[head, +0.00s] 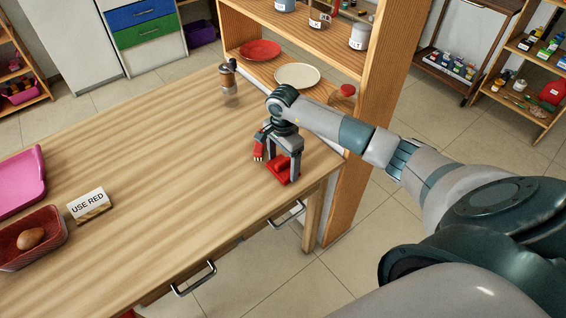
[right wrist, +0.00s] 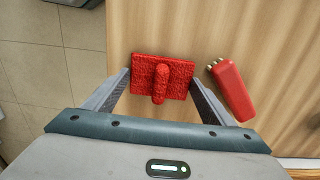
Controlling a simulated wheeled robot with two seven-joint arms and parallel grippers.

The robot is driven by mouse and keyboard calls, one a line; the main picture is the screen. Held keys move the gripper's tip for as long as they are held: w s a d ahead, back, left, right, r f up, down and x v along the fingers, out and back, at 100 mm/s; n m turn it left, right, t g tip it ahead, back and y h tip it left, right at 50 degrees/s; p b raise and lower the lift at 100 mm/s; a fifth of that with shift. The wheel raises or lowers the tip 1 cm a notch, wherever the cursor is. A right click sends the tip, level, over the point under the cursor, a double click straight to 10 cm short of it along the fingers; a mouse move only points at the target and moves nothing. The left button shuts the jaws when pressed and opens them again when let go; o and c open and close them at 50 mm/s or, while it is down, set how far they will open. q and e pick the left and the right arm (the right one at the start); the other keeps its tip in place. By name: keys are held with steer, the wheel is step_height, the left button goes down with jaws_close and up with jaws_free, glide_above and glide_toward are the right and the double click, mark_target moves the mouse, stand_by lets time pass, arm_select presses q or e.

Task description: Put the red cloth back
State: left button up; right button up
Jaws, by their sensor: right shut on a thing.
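The red cloth (head: 279,174) lies near the right end of the wooden table, under my right gripper (head: 283,163). In the right wrist view the cloth (right wrist: 146,68) is a flat, rough red piece with a raised ridge down its middle. The cloth appears to be at the tabletop; any gap beneath cannot be told. A smooth red object (right wrist: 232,92) with pale tips lies just to the right, apart from the cloth. My left gripper is not in view.
A "USE RED" sign (head: 89,206), a red basket (head: 45,218) with a brown item and a pink tray (head: 22,182) stand at the left. A wooden shelf (head: 352,110) with plates borders the table's right end. The table's middle is clear.

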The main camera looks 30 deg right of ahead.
mark_target(283, 161)
steer(key=shift+f, duration=0.1)
steer(key=o, duration=1)
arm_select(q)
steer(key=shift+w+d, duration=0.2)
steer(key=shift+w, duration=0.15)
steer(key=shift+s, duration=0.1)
arm_select(e)
step_height(283, 161, up, 5)
steer(key=shift+f+p, duration=0.15)
steer(key=shift+p, duration=1.05)
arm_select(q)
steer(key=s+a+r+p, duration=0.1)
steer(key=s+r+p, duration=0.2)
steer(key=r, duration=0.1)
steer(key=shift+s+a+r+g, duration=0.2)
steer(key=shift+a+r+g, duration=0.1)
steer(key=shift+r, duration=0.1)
arm_select(e)
step_height(283, 161, up, 8)
steer(key=shift+f, duration=0.25)
